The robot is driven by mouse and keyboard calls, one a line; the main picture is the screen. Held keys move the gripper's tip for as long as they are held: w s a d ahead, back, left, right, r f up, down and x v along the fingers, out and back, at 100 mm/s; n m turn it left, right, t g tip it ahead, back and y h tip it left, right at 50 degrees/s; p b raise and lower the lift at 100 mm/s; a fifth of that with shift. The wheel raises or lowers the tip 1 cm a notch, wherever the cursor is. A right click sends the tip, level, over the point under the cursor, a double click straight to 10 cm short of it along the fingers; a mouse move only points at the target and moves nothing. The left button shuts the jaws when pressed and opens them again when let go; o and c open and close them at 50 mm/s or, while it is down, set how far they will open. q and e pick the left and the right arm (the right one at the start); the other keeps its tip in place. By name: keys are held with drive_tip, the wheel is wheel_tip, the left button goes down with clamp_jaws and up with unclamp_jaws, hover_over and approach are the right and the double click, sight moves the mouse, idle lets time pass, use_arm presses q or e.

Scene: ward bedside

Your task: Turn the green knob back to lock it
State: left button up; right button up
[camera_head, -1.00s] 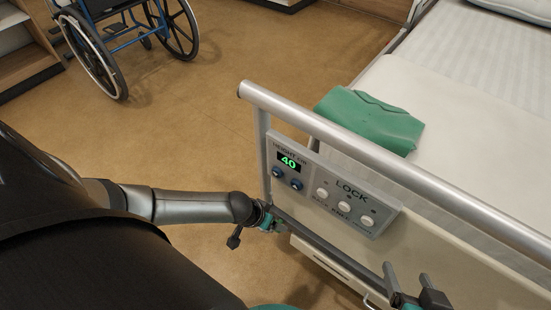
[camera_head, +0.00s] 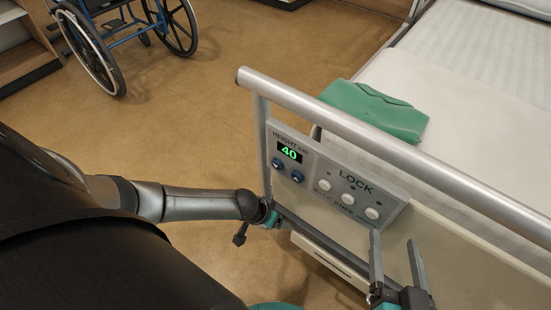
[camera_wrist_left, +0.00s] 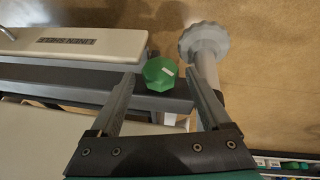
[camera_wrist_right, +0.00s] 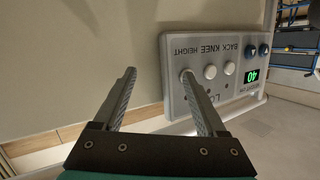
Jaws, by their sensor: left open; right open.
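The green knob (camera_wrist_left: 159,74) shows in the left wrist view on a dark rail of the bed. My right gripper (camera_head: 394,238) is open and empty in front of the footboard. In the right wrist view my right gripper (camera_wrist_right: 157,72) has one finger over the edge of the control panel (camera_wrist_right: 175,88).
The panel (camera_head: 385,219) carries a display reading 40, two blue knobs and three white LOCK knobs. A silver rail (camera_head: 340,135) runs above it. A green folded cloth (camera_head: 375,110) lies on the bed (camera_head: 480,90). A wheelchair (camera_head: 120,40) stands at the far left; the floor between is clear.

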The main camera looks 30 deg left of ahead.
use_arm(q)
drive_tip(key=shift+f, duration=0.1)
idle(0.3)
clamp_jaws()
idle(0.5)
